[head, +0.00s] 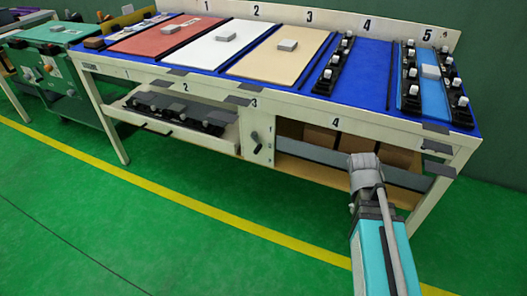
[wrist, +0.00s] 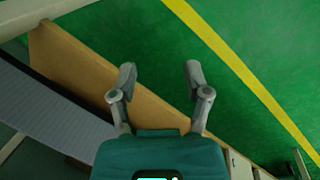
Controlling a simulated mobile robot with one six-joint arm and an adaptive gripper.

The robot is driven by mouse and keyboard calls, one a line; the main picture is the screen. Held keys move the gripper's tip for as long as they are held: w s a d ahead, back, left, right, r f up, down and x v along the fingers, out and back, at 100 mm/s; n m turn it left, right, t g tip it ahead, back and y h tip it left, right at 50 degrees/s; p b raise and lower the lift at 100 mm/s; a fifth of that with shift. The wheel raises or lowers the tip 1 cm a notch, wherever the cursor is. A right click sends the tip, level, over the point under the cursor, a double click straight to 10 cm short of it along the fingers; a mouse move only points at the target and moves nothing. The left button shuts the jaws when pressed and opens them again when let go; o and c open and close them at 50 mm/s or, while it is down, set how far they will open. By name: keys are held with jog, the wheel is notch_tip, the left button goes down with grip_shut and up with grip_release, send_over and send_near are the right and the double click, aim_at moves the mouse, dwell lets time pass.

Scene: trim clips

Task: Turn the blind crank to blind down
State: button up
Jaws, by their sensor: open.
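The crank (head: 257,149) is a small dark handle on a pale panel (head: 264,133) under the bench, between the drawer and the open bay. A grey-blue slatted strip (head: 320,155), which looks like the blind, crosses the upper part of the bay. Brown boxes show above and behind it. In the wrist view a grey ribbed surface (wrist: 45,105) at the left may be the same blind. My gripper (wrist: 160,76) is open and empty, above a tan board edge and green floor. In the head view my arm is in front of the bay's right part and the fingers cannot be made out.
The bench top (head: 362,75) carries coloured panels and rows of black clips. An open drawer (head: 190,128) with black parts juts out left of the crank. A bench leg (head: 440,185) stands right of my arm. Green floor in front is clear, with a yellow line.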

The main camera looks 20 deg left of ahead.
jog(key=w+a+n+t+h+b, duration=0.2)
jog(key=w+a+n+t, duration=0.1)
jog(key=a+n, duration=0.75)
jog(key=w+a+n+t+h+b, duration=0.2)
jog(key=w+a+n+t+b, duration=0.1)
jog(key=a+n, duration=0.7)
jog(key=s+a+r+n+t+b, duration=0.1)
jog(key=a+n+t, duration=0.1)
jog(key=a+n, duration=0.2)
jog(key=s+a+r+n+t+b, duration=0.1)
jog(key=a+n, duration=0.4)
jog(key=a, duration=0.6)
jog(key=s+a+r+n+t+b, duration=0.1)
jog(key=s+a+r+n+t, duration=0.2)
jog(key=a, duration=0.5)
jog(key=shift+s+n+t+y, duration=0.15)
jog(key=shift+n+t+y, duration=0.35)
jog(key=shift+n, duration=0.75)
jog(key=b+x, duration=0.1)
jog(key=x, duration=0.6)
jog(key=b+x, duration=0.2)
jog(key=x, duration=0.5)
jog(key=shift+r, duration=0.25)
